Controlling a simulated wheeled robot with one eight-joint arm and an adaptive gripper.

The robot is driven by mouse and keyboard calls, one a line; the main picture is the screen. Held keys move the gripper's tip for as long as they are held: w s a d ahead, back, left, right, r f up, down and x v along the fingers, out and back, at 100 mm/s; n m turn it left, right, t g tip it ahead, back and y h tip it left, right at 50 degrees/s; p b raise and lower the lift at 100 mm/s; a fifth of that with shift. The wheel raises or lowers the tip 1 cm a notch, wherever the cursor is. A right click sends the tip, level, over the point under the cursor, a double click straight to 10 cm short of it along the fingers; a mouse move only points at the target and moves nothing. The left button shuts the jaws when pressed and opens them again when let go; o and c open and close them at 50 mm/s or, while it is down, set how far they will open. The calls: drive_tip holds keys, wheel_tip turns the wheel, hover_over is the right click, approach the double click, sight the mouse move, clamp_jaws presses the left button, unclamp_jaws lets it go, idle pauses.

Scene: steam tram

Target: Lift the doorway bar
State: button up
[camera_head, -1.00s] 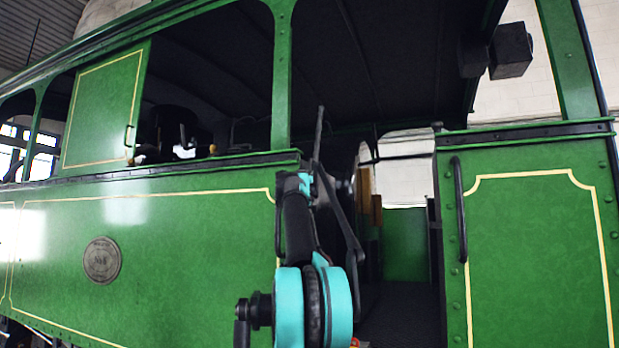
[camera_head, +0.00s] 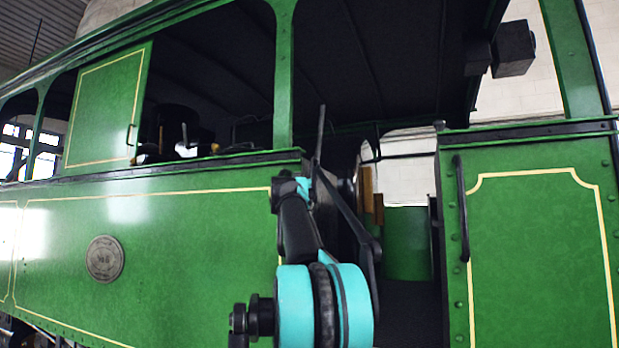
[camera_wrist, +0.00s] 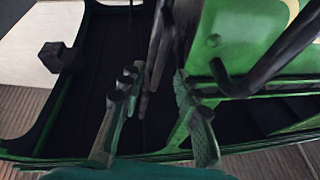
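The doorway of the green tram stands right of centre in the head view, between two green side panels. A thin dark upright bar (camera_head: 320,135) rises at its left edge, and a longer dark piece slants down across the opening. I cannot tell which is the doorway bar or whether the slanting piece is mine. In the wrist view my gripper (camera_wrist: 155,80) is open, its two fingers apart. A dark bar (camera_wrist: 158,40) shows between and beyond the fingertips; contact cannot be made out. My arm hides the doorway's lower left in the head view.
A black handrail (camera_head: 462,210) is fixed to the right green panel (camera_head: 535,250). Another dark bent rail (camera_wrist: 265,65) lies right of my fingers in the wrist view. The left panel (camera_head: 170,250) carries a round plate. The doorway's middle shows a dark floor.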

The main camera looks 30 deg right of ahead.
drive_tip(key=v, duration=0.6)
drive_tip(key=shift+s+a, duration=0.15)
drive_tip(key=shift+f, duration=0.15)
drive_tip(key=w+a+f+n+y, duration=0.2)
drive_tip(key=a+f+n+y, duration=0.3)
drive_tip(key=f, duration=0.6)
drive_tip(key=w+a+f+n+y, duration=0.1)
drive_tip(key=a+f+y, duration=0.3)
drive_tip(key=a+f, duration=0.5)
drive_tip(key=w+a+f+n+y, duration=0.2)
drive_tip(key=a+f+y, duration=0.2)
drive_tip(key=f, duration=0.9)
drive_tip(key=s+a+f+n+g+y, duration=0.1)
drive_tip(key=s+a+f+g+y, duration=0.2)
drive_tip(key=f, duration=0.7)
drive_tip(key=s+a+f+n+g, duration=0.15)
drive_tip(key=s+a+f, duration=0.35)
drive_tip(key=f, duration=0.5)
drive_tip(key=s+f+g, duration=0.8)
drive_tip(key=s+f, duration=1.8)
drive_tip(key=s, duration=0.2)
drive_tip(key=shift+a+f+m+h, duration=0.25)
drive_tip(key=shift+f+m+h, duration=0.1)
drive_tip(key=shift+h, duration=0.05)
drive_tip(key=shift+w, duration=0.1)
